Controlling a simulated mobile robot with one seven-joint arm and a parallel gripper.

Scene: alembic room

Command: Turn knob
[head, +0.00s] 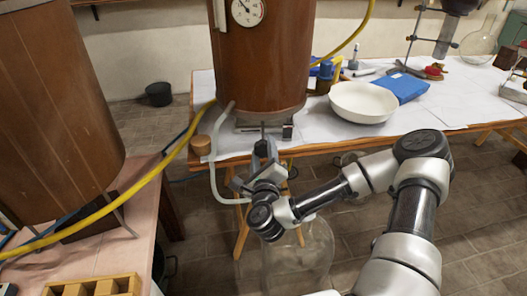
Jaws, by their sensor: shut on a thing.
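A tall brown vessel (262,60) with a round dial (247,11) stands at the edge of the white-covered table. My gripper (264,147) is at the foot of this vessel, by the table's front edge. It is shut on a small part there, which I take to be the knob. The jaws hide most of the knob, so its shape and turn angle cannot be told. A thin dark stem (263,129) shows just above the fingers. A grey bent pipe (214,150) runs down beside the vessel, to the left of my gripper.
A clear glass vessel (310,250) stands on the floor below my gripper. A white bowl (362,101) and a blue box (402,87) are on the table to the right. A yellow hose (110,204) crosses the left side, near another brown vessel (55,95).

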